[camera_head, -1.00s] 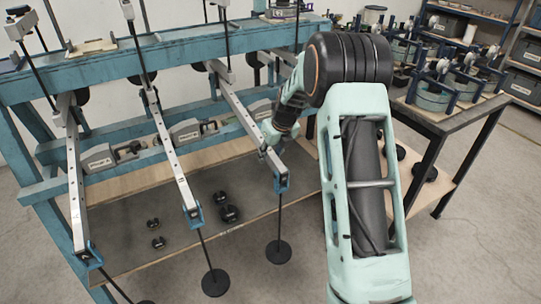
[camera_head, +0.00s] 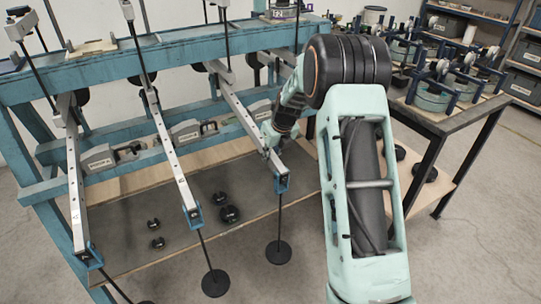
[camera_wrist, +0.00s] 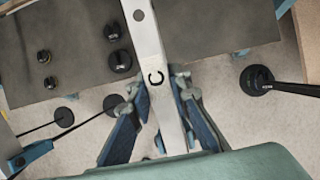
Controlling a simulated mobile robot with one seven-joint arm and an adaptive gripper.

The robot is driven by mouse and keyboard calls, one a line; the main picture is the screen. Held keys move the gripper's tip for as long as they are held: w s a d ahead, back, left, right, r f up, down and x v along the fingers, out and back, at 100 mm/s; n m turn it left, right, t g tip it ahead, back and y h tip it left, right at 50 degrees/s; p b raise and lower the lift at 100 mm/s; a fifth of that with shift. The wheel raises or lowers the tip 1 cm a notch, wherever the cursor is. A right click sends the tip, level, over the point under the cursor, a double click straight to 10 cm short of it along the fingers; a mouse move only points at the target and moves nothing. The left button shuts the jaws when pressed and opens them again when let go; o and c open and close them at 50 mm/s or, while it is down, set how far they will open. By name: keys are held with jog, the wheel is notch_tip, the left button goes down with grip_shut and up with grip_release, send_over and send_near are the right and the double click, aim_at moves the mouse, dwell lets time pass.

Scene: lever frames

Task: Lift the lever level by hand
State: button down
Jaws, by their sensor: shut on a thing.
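The right-hand lever (camera_head: 240,114), a pale metal bar with a blue end bracket (camera_head: 282,182), runs forward from the blue frame. A rod with a black disc weight (camera_head: 278,252) hangs from its end. My gripper (camera_head: 272,138) is at this lever a little behind the bracket; my wrist partly hides the grip. In the wrist view, the lever (camera_wrist: 147,40), marked with a black letter C, passes between the two fingers of my gripper (camera_wrist: 158,92), which are shut on its sides.
Two similar levers, the middle one (camera_head: 168,150) and the left one (camera_head: 75,190), stand to the left with hanging rods. Small black weights (camera_head: 229,214) lie on the lower shelf (camera_head: 180,240). A side table (camera_head: 430,122) with devices stands right.

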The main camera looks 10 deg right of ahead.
jog(key=shift+s+d+r+g+h+p, duration=0.15)
jog(key=shift+r+g+p, duration=0.25)
jog(key=shift+r+p, duration=1.35)
jog(key=shift+s+a+r+g+h+p, duration=0.1)
jog(key=shift+r+g+p, duration=0.3)
jog(key=shift+r+p, duration=1.3)
jog(key=shift+s+d+r+g+h+p, duration=0.15)
jog(key=shift+r+g+p, duration=0.25)
jog(key=shift+r+p, duration=1.35)
jog(key=shift+f, duration=0.2)
jog(key=c, duration=1.8)
grip_release()
jog(key=shift+o, duration=0.2)
notch_tip(320, 180, up, 12)
jog(key=s, duration=0.2)
jog(key=shift+d, duration=0.3)
jog(key=shift+s+f, duration=0.1)
